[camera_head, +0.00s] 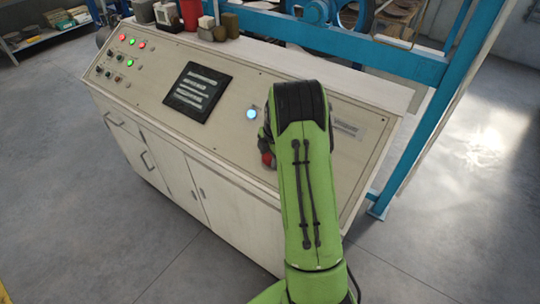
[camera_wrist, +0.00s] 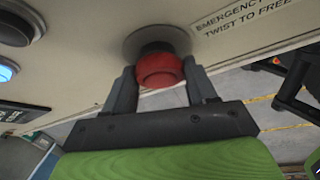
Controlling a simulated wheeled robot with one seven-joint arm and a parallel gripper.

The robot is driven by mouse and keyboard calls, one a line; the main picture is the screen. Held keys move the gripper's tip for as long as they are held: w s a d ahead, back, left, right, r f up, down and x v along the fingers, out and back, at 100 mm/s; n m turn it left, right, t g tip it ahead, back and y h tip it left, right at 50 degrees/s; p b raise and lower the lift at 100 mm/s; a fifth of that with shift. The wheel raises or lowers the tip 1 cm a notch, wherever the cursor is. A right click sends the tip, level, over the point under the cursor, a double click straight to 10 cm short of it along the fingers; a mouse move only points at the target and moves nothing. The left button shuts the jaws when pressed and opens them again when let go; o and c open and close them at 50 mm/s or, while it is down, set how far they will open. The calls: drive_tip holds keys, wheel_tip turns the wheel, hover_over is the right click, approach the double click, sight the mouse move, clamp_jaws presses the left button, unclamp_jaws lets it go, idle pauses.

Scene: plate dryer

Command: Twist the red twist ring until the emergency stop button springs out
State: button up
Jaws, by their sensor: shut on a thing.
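The red twist ring (camera_wrist: 161,70) of the emergency stop button sits on a dark base against the panel, near the top middle of the wrist view. My gripper (camera_wrist: 161,80) has one finger on each side of it and is shut on it. In the head view a small part of the red button (camera_head: 267,159) shows at the left edge of my green arm, which hides the rest of it and my gripper. A label reading "EMERGENCY" and "TWIST TO FREE" (camera_wrist: 240,18) is on the panel to the right of the ring.
The sloped control panel (camera_head: 240,75) carries a dark screen (camera_head: 198,90), a lit blue button (camera_head: 251,114) and several red and green lights. A blue frame (camera_head: 390,65) stands behind it. Small containers (camera_head: 190,14) stand on the top ledge. Floor is open at left.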

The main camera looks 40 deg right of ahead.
drive_tip(key=shift+f+b, duration=0.1)
drive_tip(key=shift+b, duration=0.2)
drive_tip(key=m+t+b, duration=0.1)
drive_tip(key=b, duration=0.1)
drive_tip(key=m+b, duration=0.2)
drive_tip(key=b, duration=0.1)
drive_tip(key=shift+s+f+t, duration=0.1)
drive_tip(key=shift+f+t, duration=0.1)
drive_tip(key=shift+t, duration=0.2)
drive_tip(key=m+b, duration=0.1)
drive_tip(key=b, duration=0.1)
drive_tip(key=m+t+h+b, duration=0.1)
drive_tip(key=m+b, duration=0.1)
drive_tip(key=shift+s+a+r+m, duration=0.1)
drive_tip(key=shift+r+m, duration=0.05)
drive_tip(key=shift+m, duration=0.15)
drive_tip(key=shift+b, duration=0.35)
drive_tip(key=o, duration=1.1)
